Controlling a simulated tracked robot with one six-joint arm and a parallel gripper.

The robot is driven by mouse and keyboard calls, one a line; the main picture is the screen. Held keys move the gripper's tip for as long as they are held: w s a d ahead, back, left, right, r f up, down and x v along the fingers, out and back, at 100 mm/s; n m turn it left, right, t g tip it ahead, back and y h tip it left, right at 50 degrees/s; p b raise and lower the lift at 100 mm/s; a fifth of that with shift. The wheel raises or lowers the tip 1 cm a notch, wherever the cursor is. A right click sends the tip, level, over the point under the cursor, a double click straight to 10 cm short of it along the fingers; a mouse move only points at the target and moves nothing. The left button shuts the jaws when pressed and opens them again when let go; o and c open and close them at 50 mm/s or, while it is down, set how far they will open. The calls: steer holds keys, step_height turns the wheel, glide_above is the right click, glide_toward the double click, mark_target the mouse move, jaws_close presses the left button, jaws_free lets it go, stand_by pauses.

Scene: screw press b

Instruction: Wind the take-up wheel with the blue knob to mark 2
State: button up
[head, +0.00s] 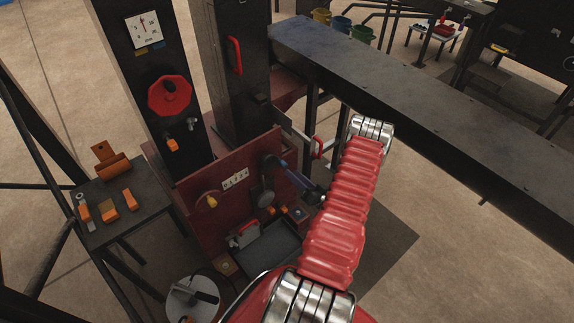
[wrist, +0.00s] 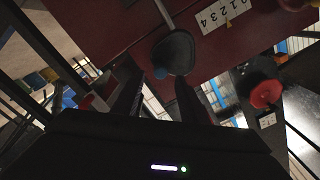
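The blue knob (wrist: 160,72) shows in the wrist view at the edge of a dark grey rounded part (wrist: 174,50), which looks like part of the take-up wheel. A similar grey part (head: 266,198) shows on the red panel in the head view; I cannot make out the blue knob there. The pale number scale (wrist: 225,14) is on the red panel, also in the head view (head: 235,179); the pointer reading is too small to tell. My gripper (wrist: 159,90) is open, its dark fingers apart just short of the knob, with nothing seen between them.
A red handwheel (head: 170,95) sits below a dial (head: 143,30) on the black column. A side table (head: 120,205) holds orange parts. A long dark beam (head: 430,100) runs behind my arm.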

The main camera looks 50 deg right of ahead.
mark_target(286, 167)
steer(key=x, duration=0.6)
steer(key=shift+w, duration=0.3)
